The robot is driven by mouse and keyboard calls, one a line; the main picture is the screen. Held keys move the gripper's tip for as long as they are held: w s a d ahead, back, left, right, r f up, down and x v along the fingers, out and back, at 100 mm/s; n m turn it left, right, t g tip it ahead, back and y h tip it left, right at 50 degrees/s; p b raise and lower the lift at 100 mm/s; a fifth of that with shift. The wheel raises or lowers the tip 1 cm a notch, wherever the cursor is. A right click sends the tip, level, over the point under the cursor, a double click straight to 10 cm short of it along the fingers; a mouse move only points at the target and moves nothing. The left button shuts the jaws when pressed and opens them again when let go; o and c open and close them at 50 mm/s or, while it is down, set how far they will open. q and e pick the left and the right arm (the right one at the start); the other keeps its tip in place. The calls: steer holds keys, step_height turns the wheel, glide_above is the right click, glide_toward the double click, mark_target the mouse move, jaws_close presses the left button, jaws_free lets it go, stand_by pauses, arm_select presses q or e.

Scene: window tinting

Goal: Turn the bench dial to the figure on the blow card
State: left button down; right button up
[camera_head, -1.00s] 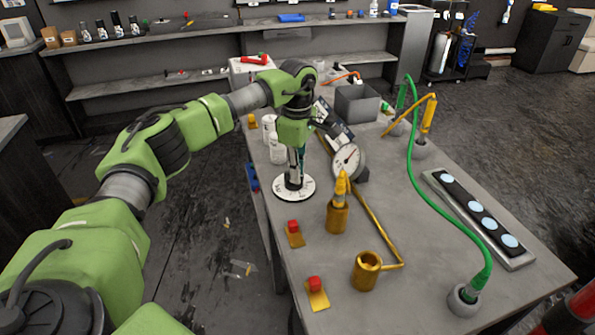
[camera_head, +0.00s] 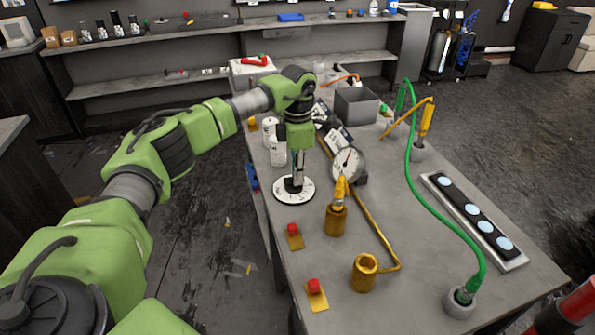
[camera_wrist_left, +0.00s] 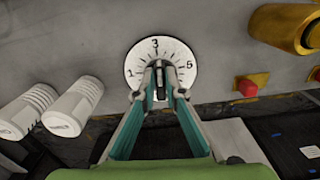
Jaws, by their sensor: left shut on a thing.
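The bench dial (camera_head: 283,192) is a white disc lying on the near left part of the bench. It also shows in the left wrist view (camera_wrist_left: 143,57), where the figures 1, 3 and 5 can be read. My left gripper (camera_head: 295,183) points down over its middle. In the left wrist view the fingertips (camera_wrist_left: 161,78) are closed on the dark dial knob (camera_wrist_left: 161,93), which lies roughly in line with the 3; its exact setting is partly hidden by the fingers. A white card with dark print (camera_head: 339,139), maybe the blow card, stands behind the gauge; its figure is too small to read.
A round gauge (camera_head: 347,163) stands right of the dial. Brass holders (camera_head: 336,220), red buttons (camera_head: 293,229) and white cans (camera_head: 277,151) surround it. A green hose (camera_head: 437,214) and a dark strip with pale discs (camera_head: 473,213) lie to the right.

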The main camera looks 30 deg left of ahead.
arm_select(q)
steer(key=n, duration=0.2)
steer(key=n+p, duration=0.1)
steer(key=n, duration=0.1)
steer(key=shift+w+a+r+n, duration=0.1)
steer(key=shift+a+n, duration=0.1)
steer(key=shift+n, duration=0.1)
steer(key=shift+a+n+p, duration=0.15)
steer(key=shift+n+p, duration=0.45)
steer(key=shift+n, duration=1.4)
steer(key=c, duration=2.1)
jaws_free()
step_height(320, 180, up, 12)
